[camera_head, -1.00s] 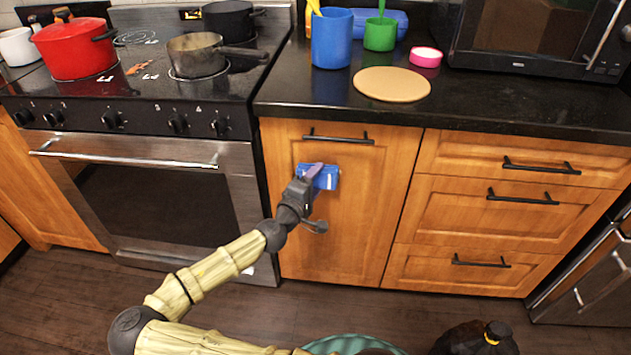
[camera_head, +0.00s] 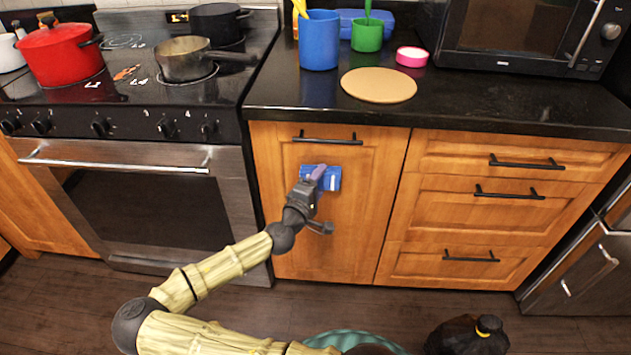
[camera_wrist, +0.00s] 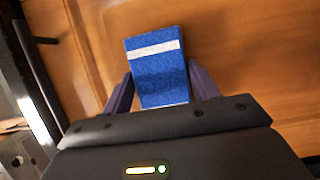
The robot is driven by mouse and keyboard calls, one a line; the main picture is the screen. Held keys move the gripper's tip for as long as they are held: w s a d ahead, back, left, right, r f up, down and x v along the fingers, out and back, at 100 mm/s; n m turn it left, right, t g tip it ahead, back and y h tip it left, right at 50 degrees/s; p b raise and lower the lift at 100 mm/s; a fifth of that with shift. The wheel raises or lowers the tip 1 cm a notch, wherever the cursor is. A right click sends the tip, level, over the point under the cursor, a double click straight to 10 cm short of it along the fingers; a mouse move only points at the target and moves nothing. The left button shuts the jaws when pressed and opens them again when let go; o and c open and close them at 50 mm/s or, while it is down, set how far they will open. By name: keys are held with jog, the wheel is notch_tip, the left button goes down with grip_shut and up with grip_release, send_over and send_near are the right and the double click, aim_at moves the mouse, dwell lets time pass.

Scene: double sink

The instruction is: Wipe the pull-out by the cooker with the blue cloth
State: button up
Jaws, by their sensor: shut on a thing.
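The pull-out (camera_head: 345,230) is a tall wooden front just right of the cooker (camera_head: 140,195), with a black bar handle (camera_head: 328,139) near its top. It is shut. The blue cloth (camera_head: 333,180), with a white stripe, is at the upper part of this front, below the handle. My gripper (camera_head: 318,178) is shut on the cloth. In the wrist view the cloth (camera_wrist: 158,70) sits between the two fingers of my gripper (camera_wrist: 160,88), against or very near the wood (camera_wrist: 240,60). Whether the cloth touches the wood everywhere cannot be told.
A black counter (camera_head: 480,105) overhangs the front, bearing a round board (camera_head: 379,86), a blue cup (camera_head: 320,40) and a microwave (camera_head: 530,35). Drawers (camera_head: 470,210) are to the right. A dark bag-like object (camera_head: 468,338) and a teal ribbed object (camera_head: 355,338) are on the floor.

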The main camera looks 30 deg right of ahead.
aim_at(331, 182)
jog(key=shift+d, duration=0.1)
jog(key=shift+s+d+p, duration=0.7)
jog(key=shift+s+d, duration=0.4)
jog(key=shift+d, duration=0.3)
jog(key=shift+w, duration=0.15)
jog(key=shift+w+a, duration=0.1)
jog(key=shift+w+a, duration=0.15)
jog(key=shift+a, duration=0.05)
jog(key=shift+w+a+b, duration=0.25)
jog(key=shift+w+a, duration=0.1)
jog(key=shift+a, duration=0.25)
jog(key=shift+w+a+b, duration=0.2)
jog(key=shift+w+a, duration=0.15)
jog(key=shift+a, duration=0.25)
